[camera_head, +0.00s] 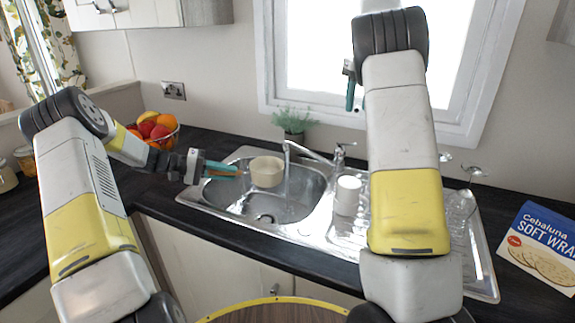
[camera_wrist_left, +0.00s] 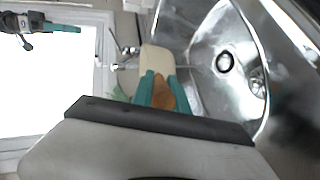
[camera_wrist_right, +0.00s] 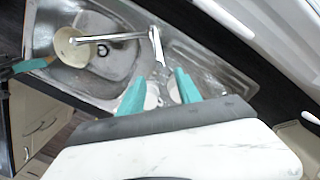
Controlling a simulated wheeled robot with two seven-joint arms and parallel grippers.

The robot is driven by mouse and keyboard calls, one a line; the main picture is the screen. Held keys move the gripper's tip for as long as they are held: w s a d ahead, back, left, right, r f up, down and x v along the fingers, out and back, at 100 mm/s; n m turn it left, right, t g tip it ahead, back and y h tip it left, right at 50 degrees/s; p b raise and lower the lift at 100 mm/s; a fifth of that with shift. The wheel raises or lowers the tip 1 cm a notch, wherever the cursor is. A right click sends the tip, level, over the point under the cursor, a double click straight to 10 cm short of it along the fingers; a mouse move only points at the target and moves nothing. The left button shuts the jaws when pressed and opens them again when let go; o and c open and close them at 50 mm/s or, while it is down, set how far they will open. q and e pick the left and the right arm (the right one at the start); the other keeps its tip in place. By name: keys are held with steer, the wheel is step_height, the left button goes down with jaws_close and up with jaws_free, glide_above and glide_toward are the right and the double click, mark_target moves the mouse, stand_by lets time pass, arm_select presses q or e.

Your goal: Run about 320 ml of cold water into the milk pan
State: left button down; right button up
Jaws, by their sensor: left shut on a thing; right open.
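The cream milk pan (camera_head: 266,172) is held over the sink basin (camera_head: 312,202). It shows in the left wrist view (camera_wrist_left: 157,60) and right wrist view (camera_wrist_right: 74,50). My left gripper (camera_head: 228,169) is shut on its brown handle (camera_wrist_left: 165,92). The tap (camera_head: 339,155) stands behind the sink; its spout (camera_wrist_right: 112,37) reaches across the pan in the right wrist view. In the head view the spout end is near the pan's right rim. I cannot tell whether water runs, and the pan's inside is unclear. My right gripper (camera_head: 350,88) is open and empty, high before the window.
White stacked cups (camera_head: 348,195) stand on the drainer right of the basin. A potted plant (camera_head: 293,122) is behind the sink. Glasses (camera_head: 462,202) stand at the drainer's right end.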

steer(key=c, duration=0.6)
steer(key=shift+n, duration=0.5)
jaws_close()
steer(key=n, duration=3.5)
glide_above(346, 144)
steer(key=shift+t, duration=0.3)
steer(key=f, duration=0.7)
steer(key=shift+w+d, duration=0.25)
steer(key=shift+d, duration=0.1)
steer(key=shift+s+d+f, duration=0.1)
steer(key=shift+s+f, duration=0.15)
steer(key=shift+f, duration=0.2)
steer(key=shift+s+d+f, duration=0.1)
steer(key=shift+s+f, duration=0.15)
steer(key=shift+f, duration=0.2)
steer(key=shift+s+f, duration=0.2)
steer(key=shift+f, duration=0.5)
